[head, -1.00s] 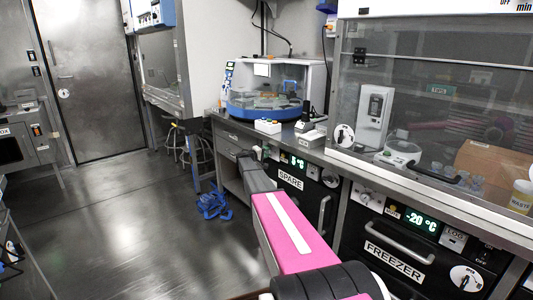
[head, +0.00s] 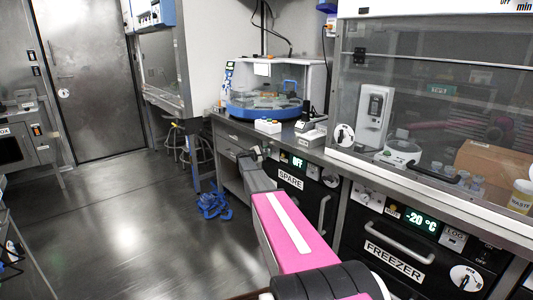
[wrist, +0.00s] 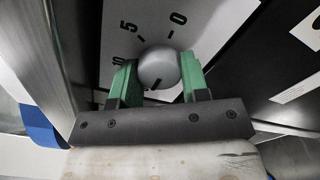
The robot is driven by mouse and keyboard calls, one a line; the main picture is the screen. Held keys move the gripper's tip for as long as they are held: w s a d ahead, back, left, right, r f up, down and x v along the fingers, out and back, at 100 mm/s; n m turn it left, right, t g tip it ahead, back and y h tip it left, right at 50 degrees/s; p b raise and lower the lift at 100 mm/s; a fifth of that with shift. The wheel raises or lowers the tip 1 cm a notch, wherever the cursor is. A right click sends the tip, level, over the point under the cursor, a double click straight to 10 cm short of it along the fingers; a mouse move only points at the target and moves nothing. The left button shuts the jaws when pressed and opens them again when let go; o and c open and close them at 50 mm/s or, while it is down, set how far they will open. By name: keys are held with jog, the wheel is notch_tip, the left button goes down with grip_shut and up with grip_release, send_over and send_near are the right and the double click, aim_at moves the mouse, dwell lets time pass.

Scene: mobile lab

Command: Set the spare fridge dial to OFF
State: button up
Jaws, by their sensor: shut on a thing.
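The spare fridge (head: 290,200) is the black-fronted unit labelled SPARE under the counter. Its green display (head: 299,162) reads OFF. In the wrist view, the round grey dial knob (wrist: 158,66) sits on a pale panel marked 0, 5 and 10. My gripper (wrist: 158,76) has its two green fingers on either side of the knob and is shut on it. A dark mark shows at the knob's lower edge; I cannot read its setting from that. In the head view my arm hides the dial.
The freezer (head: 410,250), with display at -20 °C and its own dial (head: 466,278), stands to the right. A counter (head: 285,138) runs above the spare fridge. A blue tangle (head: 212,206) lies on the otherwise open floor at left.

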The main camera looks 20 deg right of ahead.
jog(key=shift+a+n, duration=0.1)
jog(key=shift+n, duration=0.2)
jog(key=o, duration=0.9)
jog(key=shift+a, duration=0.1)
jog(key=v, duration=1)
jog(key=shift+s+a, duration=0.15)
jog(key=shift+a, duration=0.1)
